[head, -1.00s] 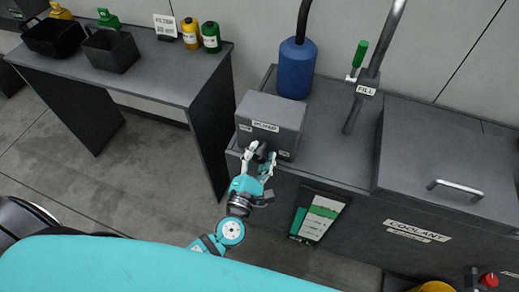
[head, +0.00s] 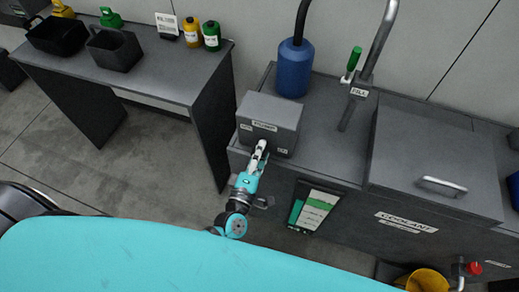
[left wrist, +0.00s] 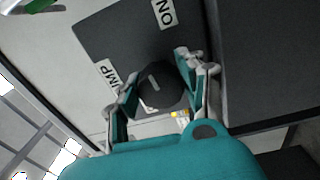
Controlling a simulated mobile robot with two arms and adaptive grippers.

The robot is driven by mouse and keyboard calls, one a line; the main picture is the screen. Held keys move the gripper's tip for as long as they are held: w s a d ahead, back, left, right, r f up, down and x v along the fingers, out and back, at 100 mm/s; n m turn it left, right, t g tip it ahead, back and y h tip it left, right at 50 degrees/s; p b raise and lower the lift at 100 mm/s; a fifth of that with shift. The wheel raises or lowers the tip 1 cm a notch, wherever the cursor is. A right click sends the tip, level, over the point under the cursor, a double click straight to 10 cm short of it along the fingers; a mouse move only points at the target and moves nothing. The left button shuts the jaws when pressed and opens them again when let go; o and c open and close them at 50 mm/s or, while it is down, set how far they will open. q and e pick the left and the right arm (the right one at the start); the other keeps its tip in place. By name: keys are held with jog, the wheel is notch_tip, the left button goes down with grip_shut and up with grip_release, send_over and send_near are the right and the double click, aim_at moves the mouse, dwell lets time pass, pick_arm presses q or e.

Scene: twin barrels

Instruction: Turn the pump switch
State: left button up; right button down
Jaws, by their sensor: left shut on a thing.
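The pump box (head: 270,112) is a grey block at the left end of the coolant machine's top. Its switch is a round black knob (left wrist: 160,88) with a pale pointer line, clear in the left wrist view. In the head view my gripper mostly hides the knob. My left gripper (head: 261,152) is at the box's front face, seen nearly edge-on. In the left wrist view its fingers (left wrist: 158,84) are shut on the knob from both sides. My right gripper is out of view.
A blue canister (head: 295,68) and the fill pipe (head: 366,70) with a green-handled valve (head: 352,62) stand behind the box. A metal-handled lid (head: 437,160) is to the right. A side table (head: 150,78) with bins and bottles is to the left.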

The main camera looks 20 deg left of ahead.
pick_arm(q)
jog(key=shift+m, duration=0.7)
jog(key=o, duration=1.2)
jog(key=s, duration=1.2)
jog(key=shift+a+f, duration=0.15)
jog(key=shift+f, duration=0.05)
